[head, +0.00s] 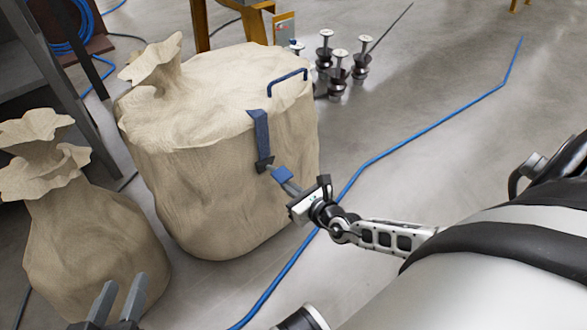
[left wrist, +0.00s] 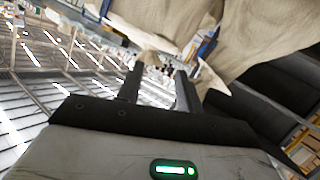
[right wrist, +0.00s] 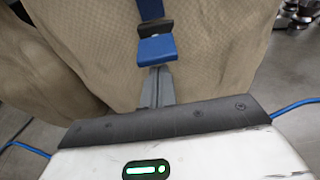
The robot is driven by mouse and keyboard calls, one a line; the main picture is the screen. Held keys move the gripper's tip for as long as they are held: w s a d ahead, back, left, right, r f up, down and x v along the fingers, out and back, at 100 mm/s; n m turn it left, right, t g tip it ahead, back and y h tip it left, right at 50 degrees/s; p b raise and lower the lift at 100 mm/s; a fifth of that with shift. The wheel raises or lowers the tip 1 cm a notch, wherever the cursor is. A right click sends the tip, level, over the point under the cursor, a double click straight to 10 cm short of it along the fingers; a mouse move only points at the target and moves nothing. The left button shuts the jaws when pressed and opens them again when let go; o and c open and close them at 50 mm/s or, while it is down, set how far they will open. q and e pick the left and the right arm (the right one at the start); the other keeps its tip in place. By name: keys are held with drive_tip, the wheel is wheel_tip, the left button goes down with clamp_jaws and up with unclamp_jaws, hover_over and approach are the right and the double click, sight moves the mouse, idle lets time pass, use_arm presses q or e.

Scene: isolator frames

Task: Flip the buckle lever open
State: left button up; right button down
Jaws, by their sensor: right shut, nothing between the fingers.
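A large tan sack (head: 220,170) carries a blue strap (head: 259,130) down its side, ending in a dark buckle (head: 264,164) with a blue lever (head: 282,174). In the right wrist view the dark buckle (right wrist: 153,26) sits above the blue lever (right wrist: 157,50). My right gripper (right wrist: 158,72) is shut and empty, its fingertips at the lever's lower edge; I cannot tell whether they touch, and the lever hides the very tips. My left gripper (head: 121,292) is open and empty, low in front of the smaller sack, and its parted fingers show in the left wrist view (left wrist: 160,75).
A smaller tied sack (head: 80,230) stands at the left. A blue handle (head: 287,80) is on the large sack's top. Several dark and metal fittings (head: 340,65) stand behind it. A blue cable (head: 430,130) crosses the otherwise clear floor at right.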

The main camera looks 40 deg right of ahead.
use_arm(q)
drive_tip(key=f+g+p, duration=0.1)
drive_tip(key=a+f+g+y+p, duration=0.1)
drive_tip(key=p, duration=0.1)
drive_tip(key=shift+a+f, duration=0.1)
drive_tip(key=shift+f, duration=0.3)
use_arm(e)
drive_tip(key=shift+w+r+g, duration=0.15)
drive_tip(key=shift+r+g, duration=0.5)
drive_tip(key=shift+g, duration=0.05)
drive_tip(key=shift+r, duration=0.1)
